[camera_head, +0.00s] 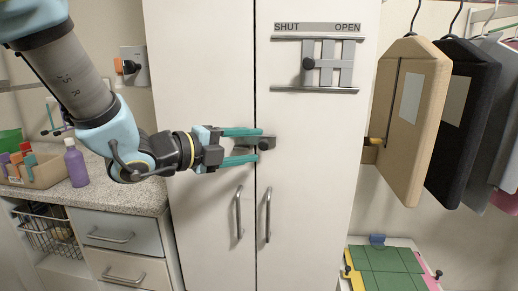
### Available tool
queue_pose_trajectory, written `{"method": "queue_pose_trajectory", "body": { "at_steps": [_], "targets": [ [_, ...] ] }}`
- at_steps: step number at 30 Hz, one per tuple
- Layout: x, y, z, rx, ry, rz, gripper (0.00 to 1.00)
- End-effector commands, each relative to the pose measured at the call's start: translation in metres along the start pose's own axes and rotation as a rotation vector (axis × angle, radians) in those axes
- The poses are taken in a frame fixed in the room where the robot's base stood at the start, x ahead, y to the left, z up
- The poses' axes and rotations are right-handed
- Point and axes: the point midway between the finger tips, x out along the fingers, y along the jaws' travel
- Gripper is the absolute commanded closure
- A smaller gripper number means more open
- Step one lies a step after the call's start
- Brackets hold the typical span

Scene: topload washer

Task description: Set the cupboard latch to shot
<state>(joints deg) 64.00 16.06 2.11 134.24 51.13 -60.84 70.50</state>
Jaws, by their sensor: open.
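The cupboard latch (270,143) is a small grey fitting with a dark knob on the white cupboard (210,70), at the seam between its two doors. My gripper (260,145) comes from the left with two teal fingers, one above and one below the latch knob. The fingers are apart, and I cannot tell whether either touches the knob. The fingers and gripper body partly cover the latch's left side, so its bolt position is unclear.
A vent slider (326,64) marked SHUT and OPEN sits on the right door, its knob at the left. Two door handles (239,212) hang below the latch. A counter (120,190) stands left; hanging garments (412,120) and a green-topped box (385,265) are right.

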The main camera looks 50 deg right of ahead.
Motion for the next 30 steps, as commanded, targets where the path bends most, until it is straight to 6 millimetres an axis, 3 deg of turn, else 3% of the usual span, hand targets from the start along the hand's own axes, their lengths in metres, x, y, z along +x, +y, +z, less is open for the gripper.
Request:
{"method": "queue_pose_trajectory", "body": {
  "at_steps": [6, 12, 30],
  "targets": [
    [-0.045, 0.002, 0.001, 0.0, -0.005, -0.001, 0.41],
    [-0.068, 0.001, 0.001, 0.0, -0.002, -0.001, 0.41],
    [-0.074, 0.0, 0.001, 0.0, -0.001, 0.0, 0.41]
  ]
}}
